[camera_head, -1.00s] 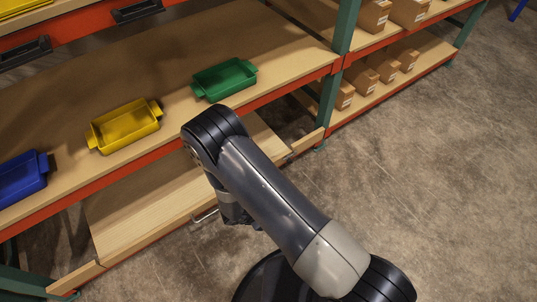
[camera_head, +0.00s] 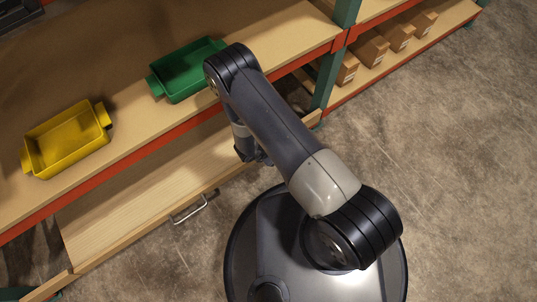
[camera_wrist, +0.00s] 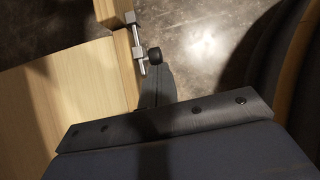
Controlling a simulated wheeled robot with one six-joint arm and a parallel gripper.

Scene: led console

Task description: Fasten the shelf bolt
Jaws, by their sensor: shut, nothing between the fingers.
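The shelf bolt (camera_wrist: 137,42) is a small metal slide bolt in the wrist view, mounted at the edge of pale wood. Its round black knob (camera_wrist: 154,55) sticks out to the right. My gripper (camera_wrist: 157,78) is shut and empty, its dark tip right beside the knob; I cannot tell whether they touch. The pull-out wooden shelf (camera_head: 130,205) lies below the main shelf in the head view, with a metal handle (camera_head: 195,207) on its front. In that view my gripper (camera_head: 252,155) is over the right end of this shelf, and the bolt is hidden behind my arm.
A yellow tray (camera_head: 67,140) and a green tray (camera_head: 183,72) stand on the shelf above, the green one close to my arm. Cardboard boxes (camera_head: 372,50) sit on the rack at the right. A green post (camera_head: 326,78) stands behind my arm. Concrete floor at the right is clear.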

